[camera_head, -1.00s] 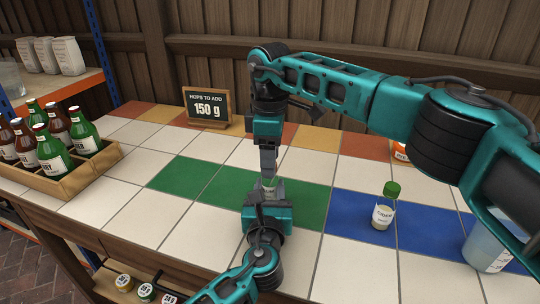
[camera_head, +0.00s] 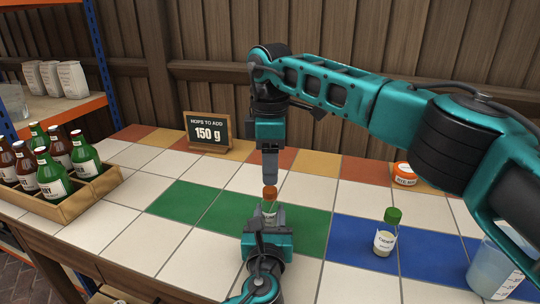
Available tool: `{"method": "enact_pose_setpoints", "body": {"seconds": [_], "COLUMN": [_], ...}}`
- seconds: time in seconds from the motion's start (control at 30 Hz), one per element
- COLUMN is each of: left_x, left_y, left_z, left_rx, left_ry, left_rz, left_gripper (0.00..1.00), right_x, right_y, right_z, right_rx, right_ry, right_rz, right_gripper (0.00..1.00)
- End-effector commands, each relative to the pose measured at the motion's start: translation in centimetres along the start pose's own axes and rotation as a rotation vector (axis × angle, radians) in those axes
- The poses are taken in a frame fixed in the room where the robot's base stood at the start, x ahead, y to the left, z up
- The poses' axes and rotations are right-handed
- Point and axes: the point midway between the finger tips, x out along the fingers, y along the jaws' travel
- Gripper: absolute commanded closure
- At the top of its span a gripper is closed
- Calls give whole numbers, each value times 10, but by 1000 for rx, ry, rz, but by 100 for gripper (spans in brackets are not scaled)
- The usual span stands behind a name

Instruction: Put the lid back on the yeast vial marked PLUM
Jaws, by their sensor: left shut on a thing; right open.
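A small clear vial (camera_head: 269,207) stands upright at the green tiles, its lower part hidden by my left gripper (camera_head: 266,217), which is shut on it. An orange lid (camera_head: 270,191) sits on top of the vial and looks level. I cannot read this vial's label, so I cannot tell whether it says PLUM. My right gripper (camera_head: 270,179) points down just above the lid, open and apart from it as far as I can see. A second vial (camera_head: 384,242) with a green lid (camera_head: 393,216) stands on the blue tiles to the right.
A wooden crate (camera_head: 84,202) of several bottles stands at the left. An orange-topped jar (camera_head: 404,174) and a beaker (camera_head: 494,270) are at the right, near my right arm. White tiles between are clear.

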Motion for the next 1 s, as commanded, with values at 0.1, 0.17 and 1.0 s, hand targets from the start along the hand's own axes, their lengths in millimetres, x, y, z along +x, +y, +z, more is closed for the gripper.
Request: {"method": "enact_pose_setpoints", "body": {"seconds": [0.1, 0.17, 1.0], "left_x": [0, 0, 0], "left_y": [0, 0, 0], "left_z": [-1, -1, 0], "left_rx": [0, 0, 0], "left_ry": [1, 1, 1], "left_rz": [0, 0, 0], "left_gripper": [100, 100, 100], "right_x": [-2, -4, -22], "right_y": [0, 0, 0], "right_z": [0, 0, -1], "right_rx": [-181, -293, -1917], "right_ry": [1, 1, -2], "right_rz": [1, 1, 2], "right_gripper": [48, 48, 48]}}
